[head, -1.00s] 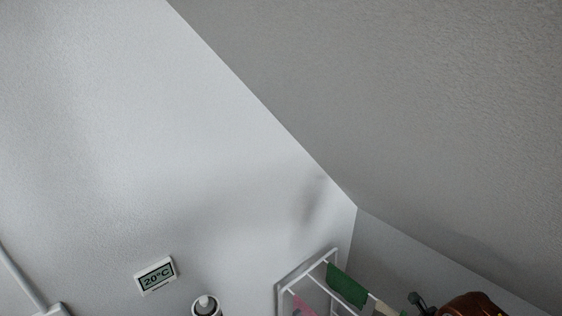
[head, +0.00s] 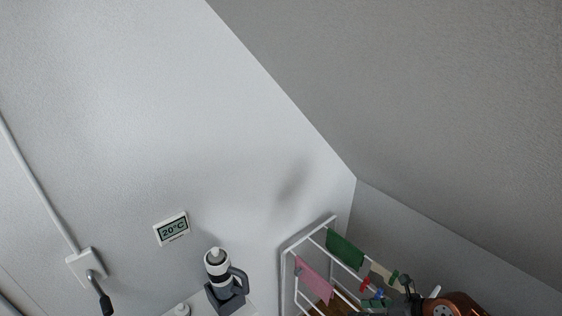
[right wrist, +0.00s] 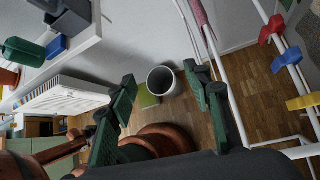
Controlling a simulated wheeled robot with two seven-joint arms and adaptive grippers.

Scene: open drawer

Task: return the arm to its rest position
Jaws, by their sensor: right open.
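My right arm, orange-brown with dark parts, shows at the bottom right of the head view, in front of the drying rack. In the right wrist view my right gripper (right wrist: 160,75) has its two dark green fingers spread wide, with nothing between them. Beyond the fingers lie a wooden floor and a grey-white round bin (right wrist: 161,80). In the head view the gripper's fingers are hard to make out among the rack's items. My left gripper is not in view.
A white drying rack (head: 285,262) holds a green cloth (head: 345,249), a pink cloth (head: 313,279) and coloured pegs, close to my right arm. A thermometer (head: 172,229) and socket (head: 86,265) are on the wall. A bottle-like appliance (head: 218,268) stands at bottom centre.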

